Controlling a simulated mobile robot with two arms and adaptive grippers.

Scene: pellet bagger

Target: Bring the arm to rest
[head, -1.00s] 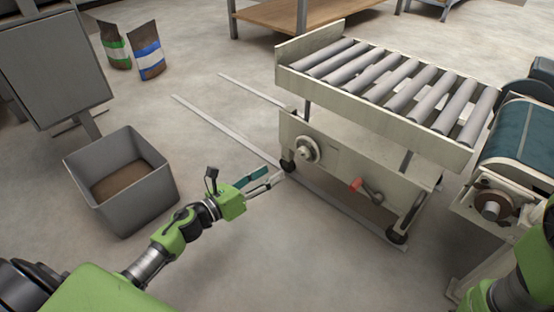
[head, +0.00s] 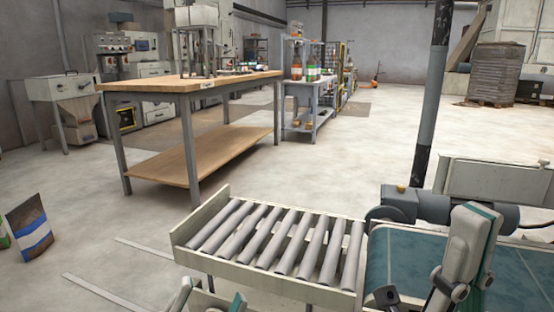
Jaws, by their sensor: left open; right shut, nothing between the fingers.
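My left gripper (head: 210,297) shows only in part at the bottom edge of the head view, in front of the roller conveyor's near left side. Its fingers are apart and nothing shows between them. My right gripper (head: 480,214) stands large and close at the lower right, its fingers pointing up. Its fingers are together with nothing held. It blocks part of the view of the teal belt (head: 400,262). Most of both arms is out of the picture.
The roller conveyor (head: 185,248) lies ahead, joined by the belt at its right. A dark post (head: 430,110) rises behind the belt. A wooden workbench (head: 150,86) stands further back. Open floor lies between.

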